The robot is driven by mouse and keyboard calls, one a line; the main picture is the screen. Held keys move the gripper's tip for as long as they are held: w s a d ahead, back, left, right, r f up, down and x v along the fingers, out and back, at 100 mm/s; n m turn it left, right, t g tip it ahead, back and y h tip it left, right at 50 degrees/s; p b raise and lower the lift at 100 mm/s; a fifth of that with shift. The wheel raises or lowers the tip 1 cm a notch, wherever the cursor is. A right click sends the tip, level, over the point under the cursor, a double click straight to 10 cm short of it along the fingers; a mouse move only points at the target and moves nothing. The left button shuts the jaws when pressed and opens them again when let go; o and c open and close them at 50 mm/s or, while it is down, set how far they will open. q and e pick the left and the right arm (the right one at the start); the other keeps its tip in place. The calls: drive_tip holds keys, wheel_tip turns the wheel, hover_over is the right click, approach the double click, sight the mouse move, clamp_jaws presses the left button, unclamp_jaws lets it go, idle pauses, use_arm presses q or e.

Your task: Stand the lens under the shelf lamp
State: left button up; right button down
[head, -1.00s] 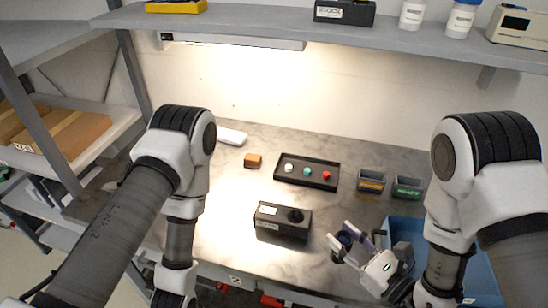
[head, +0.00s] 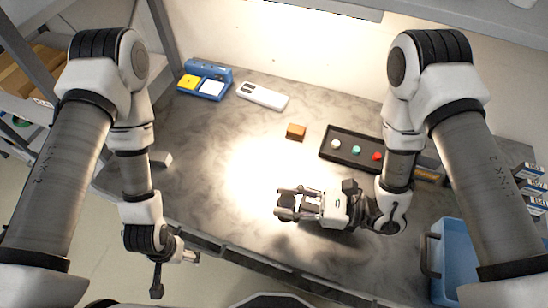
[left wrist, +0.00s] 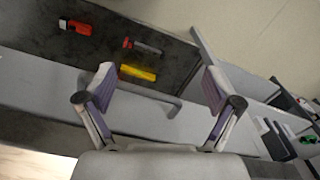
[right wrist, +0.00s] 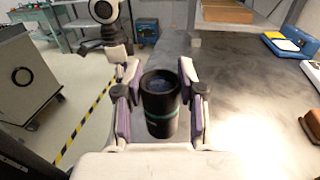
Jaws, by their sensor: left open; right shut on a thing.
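The lens is a black cylinder with a green band. In the right wrist view the lens (right wrist: 160,110) stands between the fingers of my right gripper, which is shut on it, its round top showing. In the head view my right gripper (head: 284,204) points left at the near side of the bright patch of table; the lens there is mostly hidden by the fingers. I cannot tell whether its base touches the table. The shelf lamp (head: 335,8) glows at the top edge. My left gripper (head: 176,274) is open and empty off the table's near-left edge, also seen in the left wrist view (left wrist: 160,88).
A black tray (head: 328,155) with colored knobs lies beyond my right gripper. A brown block (head: 296,131), a white device (head: 262,96) and a blue device (head: 222,76) stand farther back. A blue bin (head: 457,262) is at right. Table left of my right gripper is clear.

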drive_tip(key=w+f+b, duration=0.1)
drive_tip(key=w+b, duration=0.1)
drive_tip(key=w, duration=0.2)
drive_tip(key=w+a+f+b, duration=0.1)
drive_tip(key=w+f+b, duration=0.1)
drive_tip(key=w, duration=0.3)
drive_tip(key=w+a+f+b, duration=0.1)
drive_tip(key=w+f+b, duration=0.1)
drive_tip(key=w+b, duration=0.1)
drive_tip(key=shift+w, duration=0.85)
drive_tip(key=shift+w+f, duration=0.1)
drive_tip(key=shift+f, duration=0.1)
drive_tip(key=shift+r, duration=0.15)
drive_tip(key=shift+d, duration=0.1)
drive_tip(key=c, duration=1)
unclamp_jaws()
drive_tip(key=o, duration=0.3)
